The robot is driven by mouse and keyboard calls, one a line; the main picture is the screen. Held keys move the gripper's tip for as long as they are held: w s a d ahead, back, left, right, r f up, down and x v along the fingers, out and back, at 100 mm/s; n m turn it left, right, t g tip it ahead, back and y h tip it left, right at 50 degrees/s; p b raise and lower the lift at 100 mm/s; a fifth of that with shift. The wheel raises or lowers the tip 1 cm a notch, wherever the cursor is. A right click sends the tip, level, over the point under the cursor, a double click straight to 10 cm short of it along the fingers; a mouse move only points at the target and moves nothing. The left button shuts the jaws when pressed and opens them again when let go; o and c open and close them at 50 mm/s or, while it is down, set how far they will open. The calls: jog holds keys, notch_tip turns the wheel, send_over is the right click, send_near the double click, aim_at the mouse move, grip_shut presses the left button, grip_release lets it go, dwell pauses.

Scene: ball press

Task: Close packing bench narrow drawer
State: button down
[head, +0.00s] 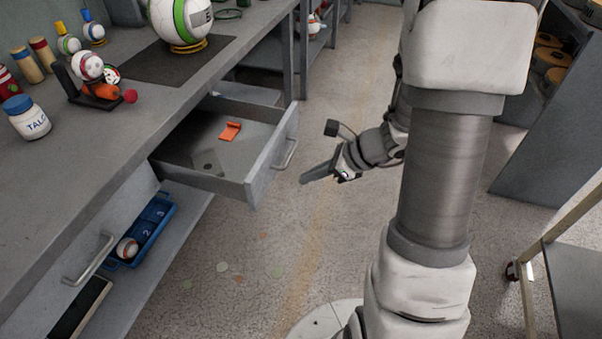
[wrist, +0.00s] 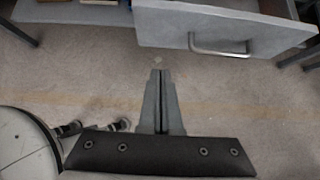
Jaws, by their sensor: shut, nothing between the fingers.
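The narrow drawer (head: 222,183) of the grey packing bench (head: 100,165) is pulled well out in the head view. An orange item (head: 230,131) lies inside it. Its metal handle (head: 287,154) is on the front panel, which faces right. My gripper (head: 304,180) is shut and empty, to the right of the drawer front and apart from it. In the wrist view the closed fingers (wrist: 157,72) point toward the drawer front (wrist: 165,27). The handle (wrist: 218,46) there is ahead and to the right of the fingertips, with floor showing between.
A second drawer handle (head: 88,258) is on the bench at lower left. A blue bin (head: 145,230) with a baseball sits on the lower shelf. Balls and a talc jar (head: 27,117) stand on the bench top. A trolley (head: 560,270) is at right. The floor before the drawer is clear.

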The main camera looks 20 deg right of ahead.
aim_at(262, 185)
jog(key=shift+w+a+f+b, duration=0.6)
jog(key=shift+w+a+f, duration=0.3)
jog(key=shift+a, duration=0.4)
jog(key=shift+w+a+f+b, duration=0.55)
jog(key=shift+w+a+f, duration=0.4)
jog(key=shift+a, duration=0.3)
jog(key=shift+w+a+f+b, duration=0.6)
jog(key=shift+w+a+f, duration=0.3)
jog(key=shift+a, duration=0.4)
jog(key=shift+w, duration=0.1)
